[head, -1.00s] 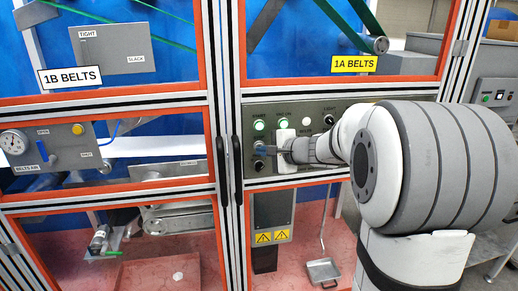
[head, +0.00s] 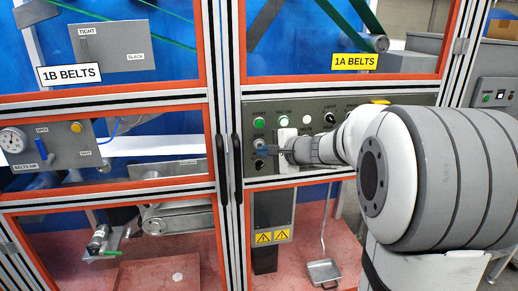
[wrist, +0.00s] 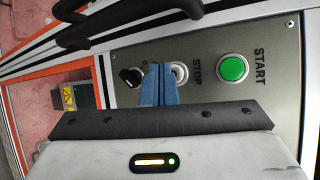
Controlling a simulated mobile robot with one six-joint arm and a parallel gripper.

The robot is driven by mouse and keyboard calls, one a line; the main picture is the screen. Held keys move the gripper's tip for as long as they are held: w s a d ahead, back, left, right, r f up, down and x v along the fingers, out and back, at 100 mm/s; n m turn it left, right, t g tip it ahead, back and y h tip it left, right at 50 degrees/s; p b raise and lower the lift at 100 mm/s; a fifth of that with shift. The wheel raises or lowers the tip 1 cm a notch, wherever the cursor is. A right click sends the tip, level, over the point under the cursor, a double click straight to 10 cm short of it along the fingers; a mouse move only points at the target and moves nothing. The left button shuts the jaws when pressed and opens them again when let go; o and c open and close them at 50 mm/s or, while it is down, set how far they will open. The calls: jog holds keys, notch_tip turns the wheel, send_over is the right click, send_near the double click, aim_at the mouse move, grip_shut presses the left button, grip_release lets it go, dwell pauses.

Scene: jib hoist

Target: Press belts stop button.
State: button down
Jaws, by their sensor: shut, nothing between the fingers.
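The stop button (wrist: 181,73) shows in the wrist view as a pale ring beside the word STOP, on a grey control panel (wrist: 205,48). My gripper (wrist: 157,68) has its blue fingers shut together with nothing between them. The fingertips are at the left edge of the stop button and cover part of it. I cannot tell whether they touch it. In the head view my gripper (head: 263,151) is at the left end of the panel (head: 316,135), below the green start button (head: 259,122). The stop button is not clear there.
A green START button (wrist: 233,67) lies right of STOP in the wrist view, and a black knob (wrist: 130,77) lies left of it. Black door handles (head: 238,168) stand just left of the panel. A yellow sign (head: 354,62) reads 1A BELTS, a white one (head: 69,74) 1B BELTS.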

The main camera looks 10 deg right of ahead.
jog(key=shift+s, duration=0.1)
jog(key=s+b, duration=0.2)
jog(key=s, duration=0.3)
dwell(0.5)
dwell(0.4)
jog(key=s+a+f+n+g+h, duration=0.25)
jog(key=s+f+n+g, duration=0.2)
jog(key=s, duration=0.55)
jog(key=s+a+f+n+g+h, duration=0.1)
jog(key=s+a+f+n+g, duration=0.2)
jog(key=s+f+n, duration=0.5)
jog(key=s+d+n+g+h, duration=0.1)
jog(key=s+d+n+h, duration=0.1)
jog(key=s+d, duration=0.3)
jog(key=s+h, duration=0.1)
jog(key=s, duration=0.2)
jog(key=shift+s+f+h, duration=0.15)
jog(key=shift+f+h, duration=0.15)
jog(key=shift+h, duration=0.05)
jog(key=c, duration=2.2)
grip_release()
